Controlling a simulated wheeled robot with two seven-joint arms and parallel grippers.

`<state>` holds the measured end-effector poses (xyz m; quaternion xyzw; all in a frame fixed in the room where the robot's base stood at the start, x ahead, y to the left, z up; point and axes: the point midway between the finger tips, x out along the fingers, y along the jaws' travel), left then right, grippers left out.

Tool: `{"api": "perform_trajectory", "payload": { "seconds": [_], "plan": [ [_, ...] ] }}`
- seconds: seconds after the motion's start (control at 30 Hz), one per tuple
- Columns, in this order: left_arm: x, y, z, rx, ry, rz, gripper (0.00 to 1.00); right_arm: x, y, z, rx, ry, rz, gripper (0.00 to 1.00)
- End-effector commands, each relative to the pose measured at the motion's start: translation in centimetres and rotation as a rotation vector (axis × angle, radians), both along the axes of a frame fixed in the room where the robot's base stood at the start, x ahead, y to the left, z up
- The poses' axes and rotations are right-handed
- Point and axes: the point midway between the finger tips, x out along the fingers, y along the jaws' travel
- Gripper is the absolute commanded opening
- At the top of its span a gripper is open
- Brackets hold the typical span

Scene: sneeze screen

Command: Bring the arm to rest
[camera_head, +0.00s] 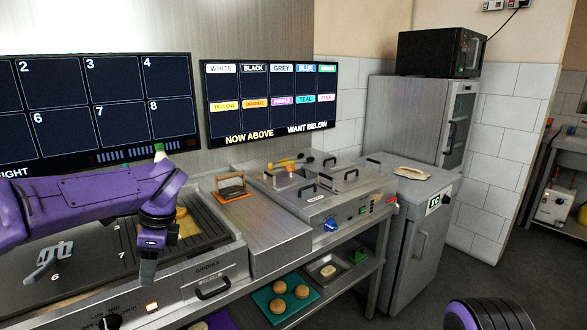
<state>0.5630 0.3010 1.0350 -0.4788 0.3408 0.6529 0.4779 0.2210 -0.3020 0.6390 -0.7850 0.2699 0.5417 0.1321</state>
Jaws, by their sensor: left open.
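My left arm, purple, comes in from the left over the griddle (205,238). My left gripper (148,268) hangs down at the griddle's front edge and is open, with nothing visible in it. Its fingertips are small and partly hidden by the wrist. A purple and black part of my own right side shows at the bottom right corner, but its gripper is out of the frame.
Two dark wall screens (270,102) hang behind the counter. A steel unit with lidded wells (320,185) stands right of the griddle. A teal tray (262,300) with several buns sits on the lower shelf.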

Motion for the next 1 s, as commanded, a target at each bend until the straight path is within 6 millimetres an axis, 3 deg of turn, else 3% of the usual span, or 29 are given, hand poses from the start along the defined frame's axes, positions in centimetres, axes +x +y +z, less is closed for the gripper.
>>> {"api": "perform_trajectory", "payload": {
  "seconds": [0.17, 0.27, 0.47, 0.6, 0.67, 0.7, 0.8, 0.9, 1.0],
  "plan": [
    [-0.9, 2.4, -6.0, 0.204, 0.162, -0.302, 0.48, 0.0, 0.0, 0.0, 0.000, 0.001, 0.000, 0.57],
    [-1.9, 4.2, -10.5, 0.349, 0.332, -0.583, 0.48, -0.1, 0.0, 0.0, 0.000, 0.001, 0.000, 0.57],
    [-6.3, 6.7, -22.6, 0.621, 0.969, -1.556, 0.48, 0.0, 0.0, 0.0, 0.000, 0.001, 0.000, 0.57],
    [-12.4, 5.5, -30.6, 0.644, 1.433, -2.315, 0.48, 0.0, 0.0, 0.0, 0.000, 0.001, 0.000, 0.57],
    [-15.8, 4.5, -33.4, 0.616, 1.594, -2.626, 0.48, 0.0, 0.0, 0.0, 0.000, 0.001, 0.000, 0.57],
    [-18.3, 3.8, -35.0, -0.519, -1.478, 2.489, 0.48, 0.0, 0.0, 0.0, 0.000, 0.001, 0.000, 0.57],
    [-24.6, 2.3, -37.8, -0.339, -1.194, 2.165, 0.48, 0.0, 0.0, 0.0, 0.000, 0.001, 0.000, 0.57],
    [-29.8, 1.1, -39.1, -0.238, -0.975, 1.931, 0.48, 0.0, 0.0, 0.0, 0.000, 0.001, 0.000, 0.57],
    [-33.0, 0.4, -39.4, -0.193, -0.843, 1.794, 0.48, 0.0, 0.0, 0.0, 0.000, 0.001, 0.000, 0.57]
  ]
}}
